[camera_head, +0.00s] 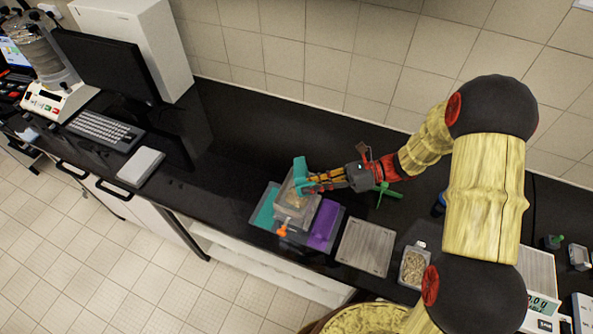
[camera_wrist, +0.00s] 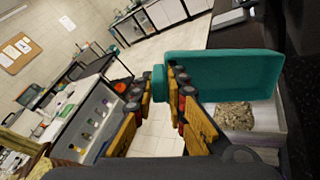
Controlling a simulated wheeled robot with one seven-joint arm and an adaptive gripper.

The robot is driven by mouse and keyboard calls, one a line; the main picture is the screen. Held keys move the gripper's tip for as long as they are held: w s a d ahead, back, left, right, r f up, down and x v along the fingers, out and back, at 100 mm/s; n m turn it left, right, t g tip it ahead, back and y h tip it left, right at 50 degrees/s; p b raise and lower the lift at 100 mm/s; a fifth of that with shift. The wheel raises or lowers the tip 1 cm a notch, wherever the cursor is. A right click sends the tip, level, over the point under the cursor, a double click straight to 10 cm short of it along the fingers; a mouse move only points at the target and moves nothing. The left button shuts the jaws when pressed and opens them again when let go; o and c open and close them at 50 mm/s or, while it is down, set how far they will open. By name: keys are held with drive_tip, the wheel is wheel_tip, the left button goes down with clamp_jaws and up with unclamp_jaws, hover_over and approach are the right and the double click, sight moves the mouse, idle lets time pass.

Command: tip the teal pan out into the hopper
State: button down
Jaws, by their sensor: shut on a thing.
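The teal pan (camera_head: 300,172) is held by my gripper (camera_head: 314,184) and is turned up on its side over the hopper. In the wrist view the pan (camera_wrist: 225,77) fills the upper right, and my gripper (camera_wrist: 164,85) is shut on its tab-like end. The hopper (camera_head: 281,211) is a pale, box-like container below the pan, and its wall also shows in the wrist view (camera_wrist: 268,146). Tan grains (camera_wrist: 234,116) lie in the hopper beneath the pan.
A teal pad (camera_head: 265,208) and a purple pad (camera_head: 325,223) flank the hopper, with an orange part (camera_head: 282,231) at its front. A grey plate (camera_head: 367,247) and a box of grains (camera_head: 414,267) stand to the right.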

drive_tip(key=r+h+p, duration=0.1)
drive_tip(key=h+p, duration=0.1)
drive_tip(key=p, duration=0.1)
drive_tip(key=h+p, duration=0.1)
drive_tip(key=p, duration=0.1)
drive_tip(key=shift+r+t+h+p, duration=0.3)
drive_tip(key=shift+r+h+p, duration=0.05)
drive_tip(key=shift+h+p, duration=0.05)
drive_tip(key=h+p, duration=0.1)
drive_tip(key=p, duration=0.2)
drive_tip(key=h+p, duration=0.2)
drive_tip(key=p, duration=0.1)
drive_tip(key=shift+a+r+t+h, duration=0.1)
drive_tip(key=shift+r+t+h, duration=0.2)
drive_tip(key=shift+r, duration=0.05)
drive_tip(key=shift+r+h+p, duration=0.1)
drive_tip(key=shift+h+p, duration=0.2)
drive_tip(key=shift+h, duration=0.7)
drive_tip(key=shift+s+t+h, duration=0.1)
drive_tip(key=shift+t+h, duration=0.2)
drive_tip(key=shift+h, duration=0.4)
drive_tip(key=shift+r+h, duration=0.25)
drive_tip(key=shift+h, duration=0.65)
drive_tip(key=shift+r+t+h, duration=0.15)
drive_tip(key=shift+t+h, duration=0.15)
drive_tip(key=shift+h, duration=0.5)
drive_tip(key=shift+r+h, duration=0.1)
drive_tip(key=shift+h, duration=0.4)
